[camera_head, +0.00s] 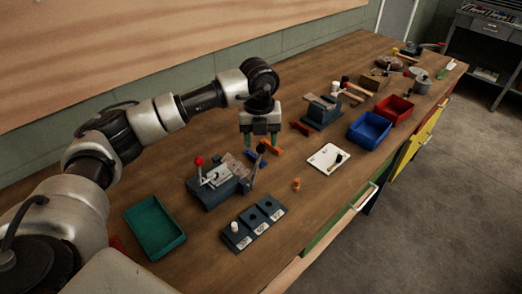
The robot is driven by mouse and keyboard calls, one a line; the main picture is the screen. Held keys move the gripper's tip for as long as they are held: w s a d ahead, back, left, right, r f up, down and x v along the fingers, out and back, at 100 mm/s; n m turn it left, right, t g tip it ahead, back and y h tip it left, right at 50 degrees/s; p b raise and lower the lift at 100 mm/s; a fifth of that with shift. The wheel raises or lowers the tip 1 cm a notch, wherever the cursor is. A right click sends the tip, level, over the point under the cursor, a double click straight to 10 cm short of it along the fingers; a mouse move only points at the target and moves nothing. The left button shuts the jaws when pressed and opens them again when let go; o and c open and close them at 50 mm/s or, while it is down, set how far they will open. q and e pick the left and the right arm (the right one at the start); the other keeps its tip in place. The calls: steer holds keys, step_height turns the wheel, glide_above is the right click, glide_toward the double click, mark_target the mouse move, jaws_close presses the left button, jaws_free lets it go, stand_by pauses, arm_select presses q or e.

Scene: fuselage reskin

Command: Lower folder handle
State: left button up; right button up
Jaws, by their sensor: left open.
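A grey bench machine (222,186) stands in the middle of the workbench. It has a lever with a red knob (199,161) at its left and a lever with a dark knob (261,150) at its right. Both levers stand up. A second grey machine (321,112) with upright knobbed handles stands farther back. I cannot tell for sure which machine is the folder. My left gripper (260,141) is open and points down, close to the dark knob. Whether it touches anything is unclear. My right gripper is not in view.
A green tray (154,226), a block with several labelled sockets (255,222), a white board (328,158), a blue bin (369,130) and a red bin (394,110) stand on the workbench (300,225). Orange and blue pieces lie under my left gripper.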

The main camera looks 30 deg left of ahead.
arm_select(q)
steer(key=shift+f+p, duration=0.45)
steer(key=shift+f, duration=2.35)
